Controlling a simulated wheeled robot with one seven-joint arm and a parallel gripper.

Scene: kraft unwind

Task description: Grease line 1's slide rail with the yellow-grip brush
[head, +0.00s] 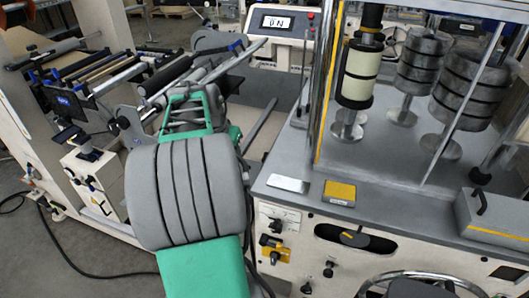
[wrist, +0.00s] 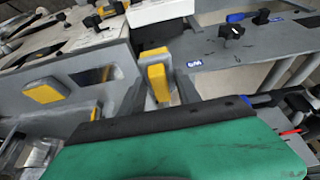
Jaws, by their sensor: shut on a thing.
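My gripper (wrist: 160,94) is in the wrist view, its two grey fingers closed on the sides of a yellow block, which looks like the grip of the yellow-grip brush (wrist: 157,80). The brush's bristles cannot be made out. In the head view my green and grey arm reaches away from the front towards the roller machine on the left, and it hides the fingers and the brush. I cannot tell for sure which part is line 1's slide rail.
A roller machine (head: 75,85) stands at the left. A grey cabinet (head: 410,205) at the right bears a yellow pad (head: 340,191), a silver plate (head: 288,184) and stacked dark rolls (head: 424,60). A display box (head: 277,22) stands behind. Open floor (head: 45,255) lies at the lower left.

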